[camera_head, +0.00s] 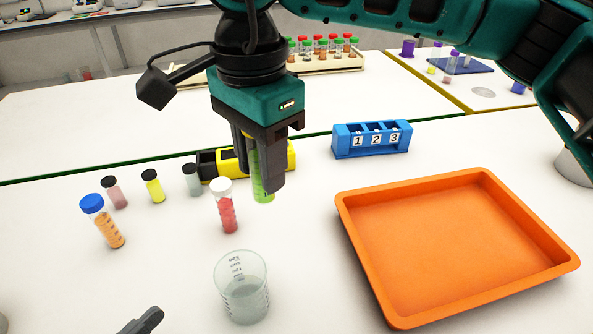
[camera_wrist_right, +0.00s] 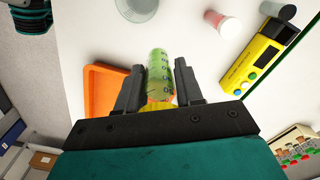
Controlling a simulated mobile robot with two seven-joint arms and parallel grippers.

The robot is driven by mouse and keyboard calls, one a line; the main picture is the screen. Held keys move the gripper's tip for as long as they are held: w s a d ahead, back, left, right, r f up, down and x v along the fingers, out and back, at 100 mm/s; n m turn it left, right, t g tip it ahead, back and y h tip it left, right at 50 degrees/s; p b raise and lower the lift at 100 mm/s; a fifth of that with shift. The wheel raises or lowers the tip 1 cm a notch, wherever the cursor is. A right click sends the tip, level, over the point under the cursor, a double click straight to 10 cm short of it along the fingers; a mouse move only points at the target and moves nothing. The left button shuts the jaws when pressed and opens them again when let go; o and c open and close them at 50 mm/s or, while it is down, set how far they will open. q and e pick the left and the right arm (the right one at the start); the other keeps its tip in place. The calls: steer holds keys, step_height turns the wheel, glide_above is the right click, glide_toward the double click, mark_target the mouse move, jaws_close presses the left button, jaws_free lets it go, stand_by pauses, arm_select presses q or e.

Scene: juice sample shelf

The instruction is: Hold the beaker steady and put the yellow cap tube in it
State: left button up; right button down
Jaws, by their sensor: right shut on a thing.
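My right gripper (camera_head: 262,178) is shut on the yellow cap tube (camera_head: 262,190), a green-filled tube held upright above the table, behind the beaker. In the right wrist view the tube (camera_wrist_right: 160,66) sits between the fingers, its yellow cap (camera_wrist_right: 164,103) close to the palm. The clear beaker (camera_head: 241,290) stands upright on the table at the bottom middle; part of it shows at the top of the wrist view (camera_wrist_right: 137,6). A dark grey tip (camera_head: 145,320), seemingly my left gripper, shows at the bottom edge, left of and apart from the beaker; its opening is hidden.
A blue-capped orange tube (camera_head: 103,222) and small vials stand left. An orange tray (camera_head: 450,245) lies right, a blue numbered rack (camera_head: 371,140) behind it. A yellow-black device (camera_head: 222,164) is behind the held tube.

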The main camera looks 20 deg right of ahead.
arm_select(q)
glide_above(240, 282)
steer(key=s, duration=0.3)
steer(key=shift+d, duration=0.2)
arm_select(e)
steer(key=s+a+r+m, duration=0.4)
steer(key=s+r+m, duration=0.1)
steer(key=m, duration=0.1)
steer(key=shift+s+a+r+m, duration=0.2)
steer(key=shift+a+m, duration=0.1)
steer(key=shift+a, duration=0.1)
